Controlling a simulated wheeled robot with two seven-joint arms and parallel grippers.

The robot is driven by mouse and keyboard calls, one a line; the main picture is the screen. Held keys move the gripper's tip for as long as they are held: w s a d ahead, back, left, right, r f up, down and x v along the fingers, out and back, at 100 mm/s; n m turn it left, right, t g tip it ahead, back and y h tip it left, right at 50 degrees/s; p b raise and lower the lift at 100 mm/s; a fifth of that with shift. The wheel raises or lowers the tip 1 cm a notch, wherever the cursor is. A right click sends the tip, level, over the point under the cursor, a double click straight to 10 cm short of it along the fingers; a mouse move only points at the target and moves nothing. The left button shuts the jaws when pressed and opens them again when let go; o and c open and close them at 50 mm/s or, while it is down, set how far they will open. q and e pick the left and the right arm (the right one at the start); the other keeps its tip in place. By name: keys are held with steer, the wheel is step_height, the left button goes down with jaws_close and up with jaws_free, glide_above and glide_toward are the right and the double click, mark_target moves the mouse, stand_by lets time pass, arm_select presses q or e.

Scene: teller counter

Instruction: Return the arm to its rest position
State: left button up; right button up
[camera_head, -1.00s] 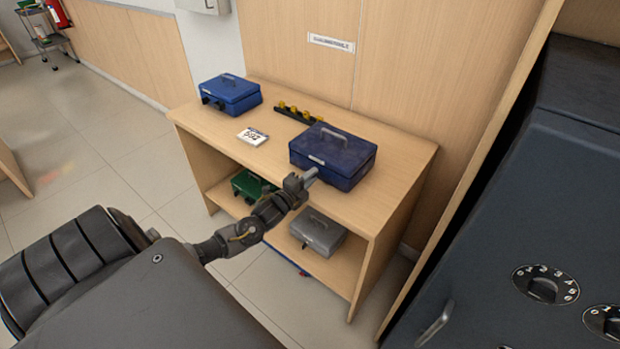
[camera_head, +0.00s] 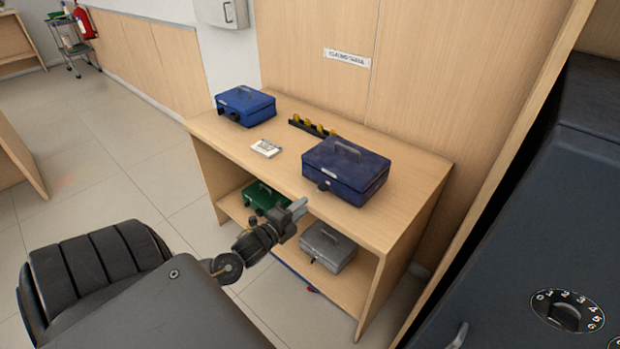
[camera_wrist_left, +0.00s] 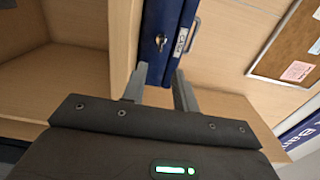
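My left gripper (camera_head: 298,209) is in front of the wooden counter's front edge, below and left of the near dark-blue cash box (camera_head: 347,170). In the left wrist view the two fingers of the gripper (camera_wrist_left: 160,92) stand apart with nothing between them. Beyond them the blue box (camera_wrist_left: 155,20) shows its front, with a key in the lock (camera_wrist_left: 160,41) and a white label. The box sits on the counter top, shut, clear of the gripper. My right gripper is in neither view.
The counter (camera_head: 400,205) also holds another blue cash box (camera_head: 245,105), a white card (camera_head: 266,148) and a black rack with yellow pieces (camera_head: 313,126). A green box (camera_head: 262,196) and a grey box (camera_head: 328,245) are on its lower shelf. A dark safe (camera_head: 560,230) stands at right.

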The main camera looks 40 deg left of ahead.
arm_select(q)
steer(key=shift+s, duration=0.45)
stand_by(0.3)
steer(key=s+a+f+n+g+y, duration=0.1)
steer(key=s+f+n+g, duration=0.3)
steer(key=f, duration=0.7)
steer(key=s+a+f+n+g, duration=0.25)
steer(key=s+f, duration=0.35)
steer(key=f, duration=0.4)
steer(key=s+a+f+n+g+y, duration=0.1)
steer(key=s+f+n+g, duration=0.3)
steer(key=f, duration=0.7)
steer(key=s+d+f+n+g, duration=0.2)
steer(key=s+d+f, duration=0.2)
steer(key=s+f, duration=0.3)
steer(key=s+d+f+n+g, duration=0.25)
steer(key=s+f, duration=0.25)
steer(key=s, duration=0.4)
steer(key=s+d+f+g+h, duration=0.1)
steer(key=s+d+f, duration=0.1)
steer(key=s+d, duration=0.4)
steer(key=s+d+f+g+h, duration=0.1)
steer(key=s+d+f, duration=0.2)
steer(key=d, duration=0.6)
steer(key=s, duration=0.2)
steer(key=shift+s+d+f+n, duration=0.15)
steer(key=shift+s+n, duration=0.15)
steer(key=shift+s, duration=0.1)
